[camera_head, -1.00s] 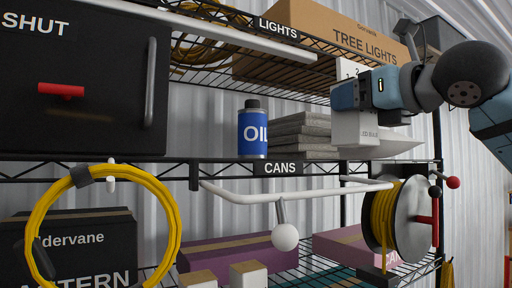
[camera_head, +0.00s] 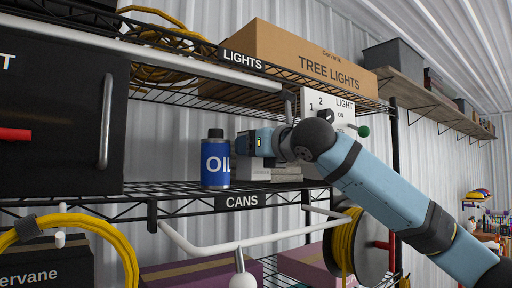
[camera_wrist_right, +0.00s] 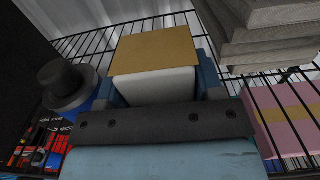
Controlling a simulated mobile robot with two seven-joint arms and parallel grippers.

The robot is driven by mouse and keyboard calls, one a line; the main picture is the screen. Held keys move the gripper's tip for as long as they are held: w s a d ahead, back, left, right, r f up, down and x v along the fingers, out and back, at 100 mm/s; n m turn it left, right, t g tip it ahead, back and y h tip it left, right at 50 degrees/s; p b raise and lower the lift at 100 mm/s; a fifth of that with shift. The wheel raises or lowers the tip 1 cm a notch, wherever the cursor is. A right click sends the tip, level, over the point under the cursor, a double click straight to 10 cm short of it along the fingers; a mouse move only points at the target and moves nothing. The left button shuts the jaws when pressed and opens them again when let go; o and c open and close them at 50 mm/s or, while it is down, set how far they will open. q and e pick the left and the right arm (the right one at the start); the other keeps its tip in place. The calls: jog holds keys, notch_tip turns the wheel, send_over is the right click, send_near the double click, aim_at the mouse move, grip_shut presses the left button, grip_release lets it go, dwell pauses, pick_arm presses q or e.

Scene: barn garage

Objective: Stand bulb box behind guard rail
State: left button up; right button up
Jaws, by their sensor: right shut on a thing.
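The bulb box (camera_head: 252,170), white with a brown end, is held in my right gripper (camera_head: 256,143) above or on the CANS shelf (camera_head: 180,188). In the right wrist view the box (camera_wrist_right: 155,50) sits between the blue fingers (camera_wrist_right: 158,88). It is between the oil can (camera_head: 215,160) and the grey slabs (camera_head: 287,172); I cannot tell whether it touches the shelf. A white rail (camera_head: 270,238) with a ball knob hangs in front, below that shelf edge. Another white rail (camera_head: 180,56) runs along the LIGHTS shelf. My left gripper is out of view.
The dark-capped oil can (camera_wrist_right: 68,85) is close left of the gripper. The LIGHTS shelf carries a tree lights box (camera_head: 320,60) overhead. A white switch box (camera_head: 335,108) stands at the right. A cable reel (camera_head: 350,245) and a dark cabinet (camera_head: 60,110) flank the shelf.

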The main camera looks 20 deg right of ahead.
jog(key=shift+a+f, duration=0.1)
jog(key=shift+f, duration=0.55)
jog(key=shift+s+d, duration=0.15)
jog(key=shift+d, duration=0.1)
jog(key=shift+s, duration=0.15)
jog(key=o, duration=0.9)
jog(key=shift+a+f, duration=0.1)
jog(key=shift+f, duration=0.05)
